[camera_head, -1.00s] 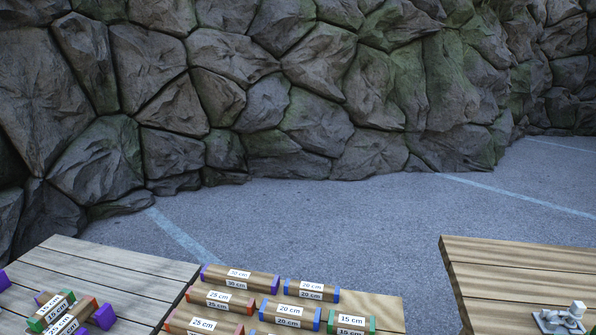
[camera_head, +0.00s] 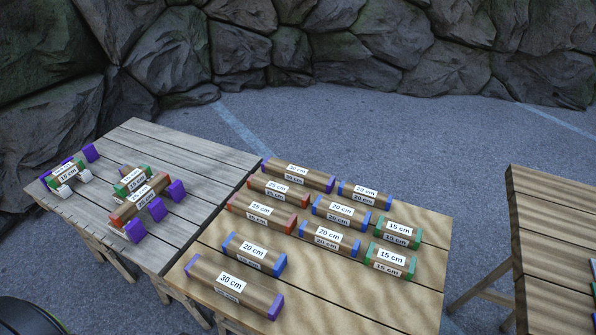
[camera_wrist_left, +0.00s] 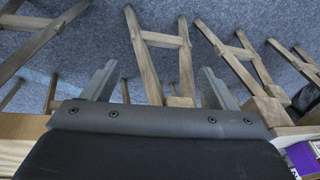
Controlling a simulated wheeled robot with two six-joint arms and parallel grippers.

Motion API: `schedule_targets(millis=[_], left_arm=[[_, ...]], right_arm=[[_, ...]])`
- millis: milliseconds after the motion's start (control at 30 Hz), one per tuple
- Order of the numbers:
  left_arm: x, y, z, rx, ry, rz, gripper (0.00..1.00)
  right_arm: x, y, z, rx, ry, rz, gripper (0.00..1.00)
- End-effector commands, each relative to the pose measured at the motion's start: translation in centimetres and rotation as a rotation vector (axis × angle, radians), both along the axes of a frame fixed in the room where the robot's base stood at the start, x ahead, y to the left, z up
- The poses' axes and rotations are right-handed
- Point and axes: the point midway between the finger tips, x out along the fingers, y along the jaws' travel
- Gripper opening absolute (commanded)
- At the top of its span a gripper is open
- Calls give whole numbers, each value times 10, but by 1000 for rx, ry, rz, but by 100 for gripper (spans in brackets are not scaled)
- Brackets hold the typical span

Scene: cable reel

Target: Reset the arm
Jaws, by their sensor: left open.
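My left gripper (camera_wrist_left: 158,82) shows in the left wrist view with its two grey fingers spread apart and nothing between them. Beyond the fingers are wooden table legs (camera_wrist_left: 185,60) and grey ground. No gripper shows in the head view, and my right gripper is in neither view.
In the head view, a middle table (camera_head: 400,300) holds several labelled wooden blocks, including a 30 cm one (camera_head: 232,285) with purple ends. A grey table (camera_head: 135,145) at left holds blocks in purple and white holders. Another table (camera_head: 550,230) stands at right, across a gap.

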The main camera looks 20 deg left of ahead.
Motion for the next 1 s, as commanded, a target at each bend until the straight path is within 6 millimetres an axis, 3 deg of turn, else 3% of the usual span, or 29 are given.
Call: schedule_targets(millis=[33,200,500,800,1000], left_arm=[[-5,0,-20,-4,14,1,80],[-27,1,-79,-12,43,2,80],[-87,-4,-162,-27,93,1,80],[-151,-11,-205,-38,131,-1,80],[-165,-13,-211,-41,136,-2,80]], right_arm=[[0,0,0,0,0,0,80],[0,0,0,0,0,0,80],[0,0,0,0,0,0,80],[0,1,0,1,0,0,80],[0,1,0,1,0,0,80]])
